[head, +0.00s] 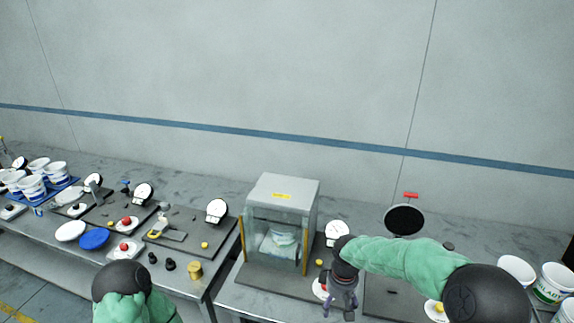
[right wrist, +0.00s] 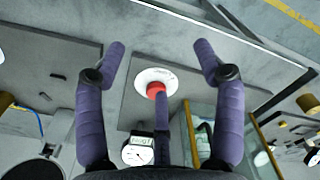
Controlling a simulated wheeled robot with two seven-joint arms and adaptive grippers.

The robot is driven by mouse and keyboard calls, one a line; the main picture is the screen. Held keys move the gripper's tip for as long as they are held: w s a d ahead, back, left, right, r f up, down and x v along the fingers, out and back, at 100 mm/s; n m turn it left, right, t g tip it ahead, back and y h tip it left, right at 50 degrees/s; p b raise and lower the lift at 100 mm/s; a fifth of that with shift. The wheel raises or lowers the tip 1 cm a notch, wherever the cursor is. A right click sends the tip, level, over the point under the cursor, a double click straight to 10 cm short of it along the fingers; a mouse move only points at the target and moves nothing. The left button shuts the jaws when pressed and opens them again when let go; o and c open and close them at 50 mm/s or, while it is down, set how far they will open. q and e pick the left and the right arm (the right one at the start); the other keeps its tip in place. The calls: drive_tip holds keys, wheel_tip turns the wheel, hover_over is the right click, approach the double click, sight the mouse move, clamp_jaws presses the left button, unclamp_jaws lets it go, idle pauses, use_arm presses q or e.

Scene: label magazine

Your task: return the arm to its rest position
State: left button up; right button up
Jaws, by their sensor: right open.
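My right arm comes in from the right in a green sleeve. Its purple-fingered gripper (head: 341,302) points down over the bench, just right of the glass-fronted cabinet. In the right wrist view the fingers (right wrist: 160,50) are spread wide with nothing between them. A red button on a white round base (right wrist: 155,86) lies below the gripper, apart from the fingertips as far as I can tell. In the head view the gripper partly hides this button's base (head: 319,288). My left arm shows only a sleeve and a black joint at the bottom; its gripper is out of view.
The grey cabinet (head: 283,189) holds a white tub and stands close left of my right gripper. A dial gauge (head: 337,231) and a black round disc (head: 404,220) stand behind. White tubs (head: 553,284) are at the right. The wall space above the bench is clear.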

drive_tip(key=s+a+f+m+y, duration=0.15)
drive_tip(key=s+f, duration=0.25)
drive_tip(key=f, duration=0.4)
drive_tip(key=s+a+f+m+y, duration=0.1)
drive_tip(key=s+f+m, duration=0.1)
drive_tip(key=s+f, duration=0.35)
drive_tip(key=s+f+m+y, duration=0.1)
drive_tip(key=s+f+m, duration=0.6)
drive_tip(key=s+f, duration=0.55)
use_arm(q)
wheel_tip(320, 180, down, 12)
drive_tip(key=b, duration=1.1)
drive_tip(key=shift+w+r+b, duration=0.15)
drive_tip(key=shift+w+b, duration=0.15)
drive_tip(key=shift+w, duration=0.1)
use_arm(e)
wheel_tip(320, 180, down, 8)
drive_tip(key=a+n, duration=0.1)
drive_tip(key=a, duration=0.1)
drive_tip(key=shift+a+f, duration=0.2)
drive_tip(key=shift+f, duration=0.05)
drive_tip(key=shift+w, duration=0.1)
use_arm(q)
drive_tip(key=shift+a, duration=0.15)
use_arm(e)
drive_tip(key=shift+a+n, duration=0.1)
drive_tip(key=shift+n, duration=0.15)
